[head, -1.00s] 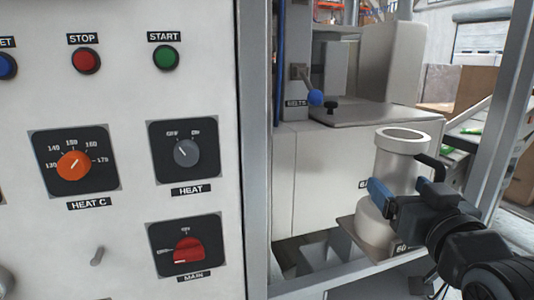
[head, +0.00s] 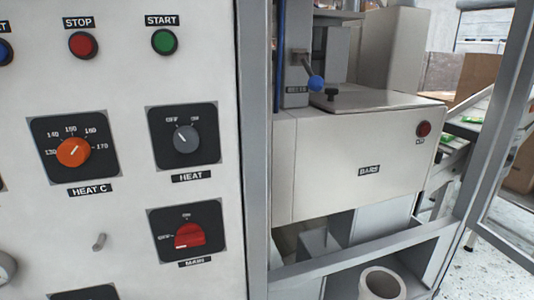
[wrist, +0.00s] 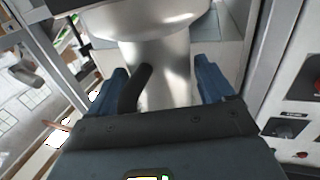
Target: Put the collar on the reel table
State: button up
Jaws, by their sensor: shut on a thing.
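The collar (head: 382,283) is a pale, hollow tube with a thick round rim. Only its top shows at the bottom edge of the head view. In the wrist view the shiny metal collar (wrist: 158,55) fills the upper middle, with a wide flare above a narrower neck. My gripper (wrist: 165,82) is shut on the collar, one blue finger on each side of the neck. A dark curved handle (wrist: 134,88) stands in front of the neck. My gripper is out of the head view. I cannot make out the reel table in either view.
A control panel (head: 130,125) with knobs and buttons fills the left of the head view. Behind the metal frame post (head: 256,150) stands a pale machine housing (head: 340,165) marked BARS. A frame rail (head: 370,250) crosses just above the collar. Floor shows at the right.

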jog(key=f, duration=0.3)
jog(key=s+f, duration=0.1)
jog(key=f, duration=0.3)
jog(key=s+f, duration=0.1)
jog(key=f, duration=0.3)
jog(key=shift+s+a, duration=0.1)
jog(key=shift+s, duration=0.15)
jog(key=shift+s+f, duration=0.1)
jog(key=shift+s, duration=0.1)
jog(key=shift+s+d, duration=0.25)
jog(key=shift+s, duration=0.25)
jog(key=shift+w+a, duration=0.2)
jog(key=shift+w, duration=0.45)
